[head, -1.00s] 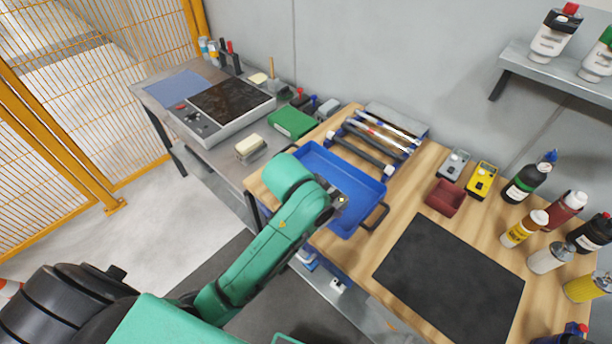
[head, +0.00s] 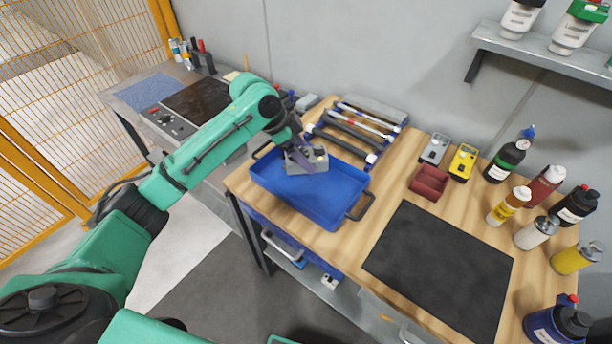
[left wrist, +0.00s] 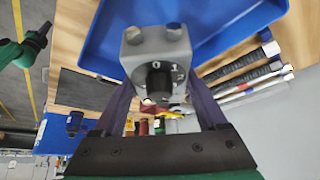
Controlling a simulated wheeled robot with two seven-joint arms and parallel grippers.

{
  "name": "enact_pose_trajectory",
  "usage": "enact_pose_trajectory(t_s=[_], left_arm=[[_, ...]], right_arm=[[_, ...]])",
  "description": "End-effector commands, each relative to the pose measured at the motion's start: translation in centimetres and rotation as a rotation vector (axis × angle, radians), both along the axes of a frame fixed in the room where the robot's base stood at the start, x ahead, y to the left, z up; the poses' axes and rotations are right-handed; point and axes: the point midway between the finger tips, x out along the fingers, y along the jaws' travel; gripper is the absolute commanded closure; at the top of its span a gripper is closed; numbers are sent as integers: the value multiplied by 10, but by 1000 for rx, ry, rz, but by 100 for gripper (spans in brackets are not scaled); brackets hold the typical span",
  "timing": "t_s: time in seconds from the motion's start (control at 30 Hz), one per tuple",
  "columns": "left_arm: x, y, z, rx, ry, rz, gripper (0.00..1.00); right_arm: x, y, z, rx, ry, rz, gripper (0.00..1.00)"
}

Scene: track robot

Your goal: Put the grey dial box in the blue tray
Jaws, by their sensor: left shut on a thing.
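The grey dial box (head: 307,161) is in my left gripper (head: 302,151), above the inside of the blue tray (head: 335,200). In the left wrist view the box (left wrist: 157,50) sits between the two fingers, with its black dial and the marks 0, 1 and 2 facing the camera. The blue tray (left wrist: 215,32) lies behind it in that view. I cannot tell how high the box is over the tray floor. My right gripper is not in the head view. Part of a green arm shows small at the wrist view's upper left; its jaws cannot be made out.
A rack of rods (head: 352,130) stands behind the tray. A red bin (head: 429,182), a grey meter (head: 435,148) and a yellow meter (head: 463,160) are to the right. A black mat (head: 440,262) lies at the front right, with several bottles beyond it.

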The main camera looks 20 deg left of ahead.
Motion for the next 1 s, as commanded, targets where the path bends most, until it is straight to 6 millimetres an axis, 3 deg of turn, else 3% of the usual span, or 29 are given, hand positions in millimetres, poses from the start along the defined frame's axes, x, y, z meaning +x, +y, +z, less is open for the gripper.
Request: enact_pose_trajectory(t_s=[0.1,0.4,0.63,0.67,0.7,1.0], left_arm=[[-1,0,-30,0,3,1,97],[0,-1,-83,-1,-1,1,97],[0,-1,-89,0,-2,0,97],[0,0,-89,1,-1,0,14],[0,0,-89,1,-1,0,0],[0,2,-85,0,-3,1,0]], right_arm=[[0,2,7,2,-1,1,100],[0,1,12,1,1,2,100],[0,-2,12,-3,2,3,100],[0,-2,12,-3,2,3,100],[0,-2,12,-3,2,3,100],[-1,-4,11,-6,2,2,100]])
